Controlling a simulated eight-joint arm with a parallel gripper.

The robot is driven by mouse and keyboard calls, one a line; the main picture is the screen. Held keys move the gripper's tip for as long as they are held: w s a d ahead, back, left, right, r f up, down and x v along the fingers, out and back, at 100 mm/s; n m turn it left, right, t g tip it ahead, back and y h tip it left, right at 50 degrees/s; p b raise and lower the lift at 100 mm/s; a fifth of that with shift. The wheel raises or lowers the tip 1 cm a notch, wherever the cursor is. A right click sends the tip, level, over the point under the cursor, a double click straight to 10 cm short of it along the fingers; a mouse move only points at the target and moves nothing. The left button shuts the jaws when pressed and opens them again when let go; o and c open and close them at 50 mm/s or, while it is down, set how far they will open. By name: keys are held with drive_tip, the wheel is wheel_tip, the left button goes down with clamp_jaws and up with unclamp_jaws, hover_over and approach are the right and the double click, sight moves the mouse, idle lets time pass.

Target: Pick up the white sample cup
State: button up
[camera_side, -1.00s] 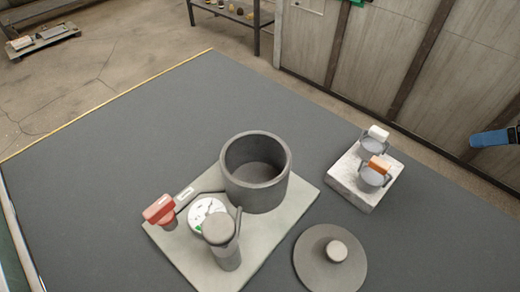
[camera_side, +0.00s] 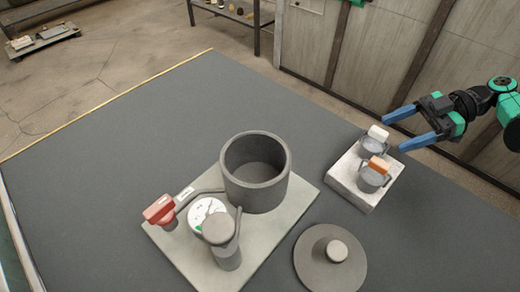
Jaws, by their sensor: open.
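The white-topped sample cup (camera_side: 373,147) stands upright at the back of a pale square block (camera_side: 351,189) on the right of the table. Its body is grey metal with a white piece on top. An orange-topped cup (camera_side: 371,180) stands just in front of it on the same block. My gripper (camera_side: 392,133) is open and empty, with two blue fingers pointing left. In the picture the fingers lie to the right of the white-topped cup, apart from it. Their exact height above the block is hard to tell.
A grey open pot (camera_side: 256,190) stands on a pale base plate (camera_side: 182,248) with a red-handled valve (camera_side: 159,210), a white dial (camera_side: 206,213) and a grey cylinder (camera_side: 222,250). A round lid (camera_side: 318,273) lies at front right. The grey table (camera_side: 110,160) is clear at left.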

sight(362, 149)
drive_tip(key=shift+s+f+n+y, duration=0.1)
drive_tip(key=shift+f+n+y, duration=0.3)
drive_tip(key=shift+n, duration=0.3)
drive_tip(key=shift+a+f, duration=0.25)
drive_tip(key=shift+a, duration=0.05)
drive_tip(key=x, duration=0.5)
drive_tip(key=shift+s, duration=0.1)
clamp_jaws()
drive_tip(key=shift+r, duration=0.15)
